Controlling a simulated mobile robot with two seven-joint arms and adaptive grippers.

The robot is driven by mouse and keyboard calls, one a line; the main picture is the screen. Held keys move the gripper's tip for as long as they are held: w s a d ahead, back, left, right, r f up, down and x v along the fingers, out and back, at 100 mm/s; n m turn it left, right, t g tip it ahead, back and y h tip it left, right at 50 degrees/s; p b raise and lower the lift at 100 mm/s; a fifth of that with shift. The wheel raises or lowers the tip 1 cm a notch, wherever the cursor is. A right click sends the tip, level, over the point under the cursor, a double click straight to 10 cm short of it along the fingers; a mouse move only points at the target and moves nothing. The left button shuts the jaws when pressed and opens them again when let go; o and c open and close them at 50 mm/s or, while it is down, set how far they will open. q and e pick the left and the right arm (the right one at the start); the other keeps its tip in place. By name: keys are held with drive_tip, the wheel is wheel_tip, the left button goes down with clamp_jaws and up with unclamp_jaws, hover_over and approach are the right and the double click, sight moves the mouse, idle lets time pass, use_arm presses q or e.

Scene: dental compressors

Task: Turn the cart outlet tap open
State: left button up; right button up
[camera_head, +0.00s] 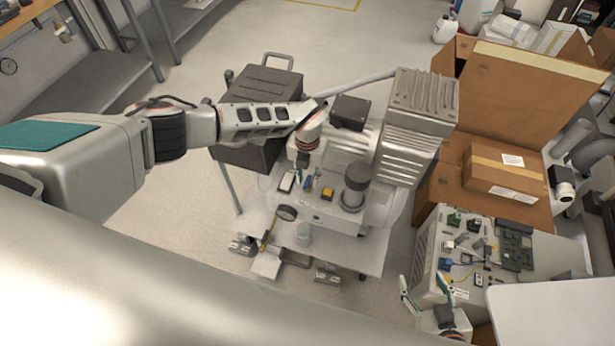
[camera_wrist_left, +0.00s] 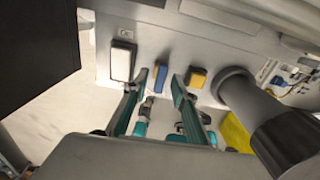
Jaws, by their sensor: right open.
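The compressor cart (camera_head: 300,215) stands in the middle of the head view. Its front panel carries a small blue tap lever (camera_wrist_left: 159,78), a yellow one (camera_wrist_left: 196,78) and a white block (camera_wrist_left: 122,62). The blue lever also shows in the head view (camera_head: 308,182). My left gripper (camera_wrist_left: 156,84) is open, with its two fingers on either side of the blue lever; I cannot tell whether either finger touches it. Which lever is the outlet tap is not marked. My right gripper (camera_head: 424,284) is open and empty at the lower right, beside a grey control box.
A dark grey cylinder (camera_head: 355,185) stands right of the levers and looms close in the wrist view (camera_wrist_left: 255,105). A black box (camera_head: 258,120) is at the cart's left. Cardboard boxes (camera_head: 505,175) and the grey control box (camera_head: 430,262) crowd the right.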

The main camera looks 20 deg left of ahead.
sight(308, 180)
use_arm(q)
drive_tip(key=shift+w+r, duration=0.1)
drive_tip(key=shift+r, duration=0.4)
wheel_tip(308, 180, up, 11)
idle(0.6)
